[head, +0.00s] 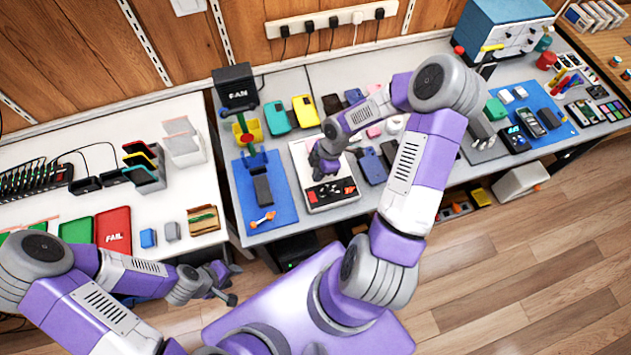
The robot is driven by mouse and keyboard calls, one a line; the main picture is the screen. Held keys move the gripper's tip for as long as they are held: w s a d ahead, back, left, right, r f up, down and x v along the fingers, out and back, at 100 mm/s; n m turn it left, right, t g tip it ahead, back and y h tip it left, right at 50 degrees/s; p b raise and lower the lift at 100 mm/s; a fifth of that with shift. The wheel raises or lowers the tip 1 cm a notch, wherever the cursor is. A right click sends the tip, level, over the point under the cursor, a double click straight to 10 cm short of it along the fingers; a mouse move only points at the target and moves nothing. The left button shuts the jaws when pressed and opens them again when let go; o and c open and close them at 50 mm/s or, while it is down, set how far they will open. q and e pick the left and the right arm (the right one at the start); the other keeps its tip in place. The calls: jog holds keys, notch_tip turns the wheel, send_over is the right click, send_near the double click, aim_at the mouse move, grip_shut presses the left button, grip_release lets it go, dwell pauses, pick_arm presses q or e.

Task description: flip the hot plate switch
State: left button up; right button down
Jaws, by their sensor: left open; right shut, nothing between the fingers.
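What appears to be the hot plate (299,152) is a pale, flat device in the middle of the bench. Its front panel (334,193) is dark with red and white marks; I cannot make out which mark is the switch. My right gripper (320,173) is shut and empty, pointing down over the device just behind the front panel. It hides part of the top, and I cannot tell whether it touches. My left gripper (234,283) is open and empty, low in front of the gap between the left table and the bench.
A blue mat (286,211) with a dark phone lies left of the device. A black FAN box (234,85) stands behind it. Several phones, including a dark one (372,168), lie close on the right. A red FAIL tray (113,228) is on the left table.

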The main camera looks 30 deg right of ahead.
jog(key=shift+w+p+v, duration=0.15)
jog(key=shift+v, duration=0.95)
jog(key=shift+w+p+v, duration=0.15)
jog(key=shift+v, duration=0.9)
jog(key=shift+d, duration=0.1)
